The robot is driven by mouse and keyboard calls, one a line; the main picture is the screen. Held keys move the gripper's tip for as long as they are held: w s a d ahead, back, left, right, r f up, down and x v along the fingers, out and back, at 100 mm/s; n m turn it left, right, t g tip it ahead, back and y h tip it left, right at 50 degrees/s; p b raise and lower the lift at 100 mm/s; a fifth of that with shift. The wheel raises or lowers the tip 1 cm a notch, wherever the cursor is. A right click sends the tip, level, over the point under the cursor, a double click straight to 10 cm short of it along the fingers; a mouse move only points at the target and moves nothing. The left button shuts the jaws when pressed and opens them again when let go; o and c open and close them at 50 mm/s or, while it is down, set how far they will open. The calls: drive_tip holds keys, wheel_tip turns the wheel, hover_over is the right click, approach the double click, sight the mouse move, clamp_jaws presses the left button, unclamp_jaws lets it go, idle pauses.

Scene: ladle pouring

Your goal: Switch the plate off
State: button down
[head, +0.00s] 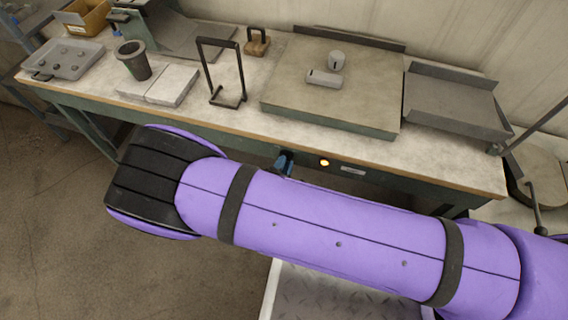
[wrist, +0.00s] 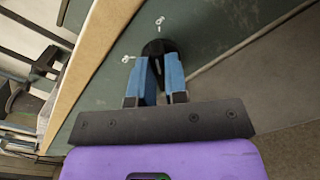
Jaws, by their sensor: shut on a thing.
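The plate (head: 365,98) is a wide grey-brown slab with green sides on the bench top in the head view. A small lamp (head: 324,162) glows yellow on the bench's front panel below it. In the wrist view a round black knob (wrist: 159,46) sits on the green panel, with white marks around it. My gripper (wrist: 160,60) has its blue fingers shut on the knob. Its fingertips hide part of the knob, so I cannot tell its setting. In the head view my gripper (head: 284,163) shows only partly behind my purple arm.
A grey block (head: 323,79) and a small cylinder (head: 337,60) stand on the plate. A black stand (head: 222,75), a dark cup (head: 133,60) and white slabs (head: 170,84) stand to its left. A grey tray (head: 455,100) lies right. The bench's front edge (head: 200,125) is above my gripper.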

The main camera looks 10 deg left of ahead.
drive_tip(key=shift+a+f+n, duration=0.1)
drive_tip(key=shift+a+n, duration=0.1)
drive_tip(key=shift+n, duration=3.9)
drive_tip(key=shift+a+n, duration=0.2)
drive_tip(key=shift+n, duration=3.9)
drive_tip(key=c, duration=1.1)
unclamp_jaws()
drive_tip(key=shift+c, duration=0.2)
drive_tip(key=shift+s, duration=0.1)
drive_tip(key=s, duration=1)
drive_tip(key=shift+s+a, duration=0.35)
drive_tip(key=shift+a, duration=0.1)
